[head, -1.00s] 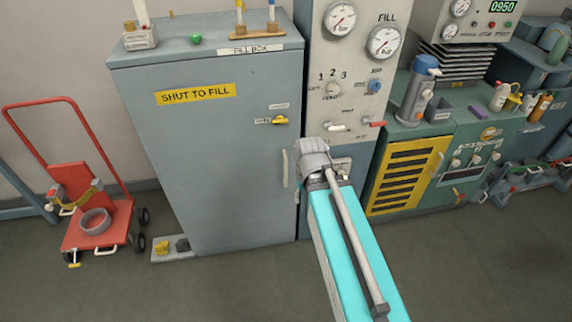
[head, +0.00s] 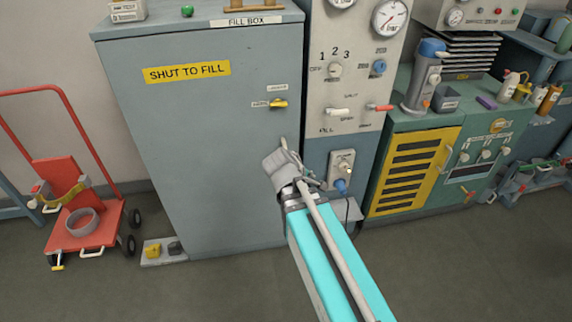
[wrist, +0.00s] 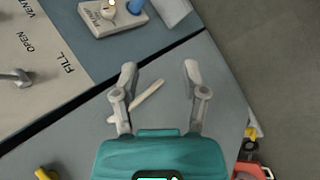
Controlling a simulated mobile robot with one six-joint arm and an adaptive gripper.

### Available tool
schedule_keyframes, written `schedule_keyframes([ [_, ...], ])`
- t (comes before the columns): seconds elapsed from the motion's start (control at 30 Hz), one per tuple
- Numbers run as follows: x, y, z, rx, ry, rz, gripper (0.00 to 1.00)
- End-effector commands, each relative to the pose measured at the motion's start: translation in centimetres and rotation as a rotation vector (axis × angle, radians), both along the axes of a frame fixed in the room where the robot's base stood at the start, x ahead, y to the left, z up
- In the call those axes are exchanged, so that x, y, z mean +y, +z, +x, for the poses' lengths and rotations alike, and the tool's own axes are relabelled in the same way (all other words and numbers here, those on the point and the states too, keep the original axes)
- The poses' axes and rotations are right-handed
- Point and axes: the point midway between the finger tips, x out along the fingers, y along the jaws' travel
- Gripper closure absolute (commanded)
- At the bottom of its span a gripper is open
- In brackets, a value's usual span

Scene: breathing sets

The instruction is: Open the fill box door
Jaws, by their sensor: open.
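The fill box (head: 205,140) is a tall grey-blue cabinet with a "SHUT TO FILL" label, and its door looks shut. Its pale bar handle (head: 284,143) is near the right edge of the door, its lower part hidden behind my gripper. A yellow latch knob (head: 278,104) sits above the handle and shows at the lower left of the wrist view (wrist: 45,174). My gripper (wrist: 159,72) is open, with the handle (wrist: 150,96) showing between its fingers, nearer the left one. I cannot tell whether they touch. In the head view my gripper (head: 281,168) is in front of the door.
The fill panel (head: 345,85) with gauges and levers stands right of the box, with a socket and blue plug (head: 341,178) below. A red hand cart (head: 85,225) stands at left. The floor in front looks clear.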

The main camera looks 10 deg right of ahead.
Motion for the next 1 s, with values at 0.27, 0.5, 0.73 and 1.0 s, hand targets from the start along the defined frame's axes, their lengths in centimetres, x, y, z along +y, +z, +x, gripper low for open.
schedule_keyframes([
  [0.27,0.8,-3.1,3.4,0.030,0.305,-0.336,0.43],
  [0.5,2.6,-4.3,6.0,0.089,0.543,-0.652,0.43],
  [0.73,5.3,-5.3,8.1,0.172,0.743,-0.975,0.43],
  [1.0,8.9,-6.0,9.7,0.281,0.902,-1.309,0.43],
])
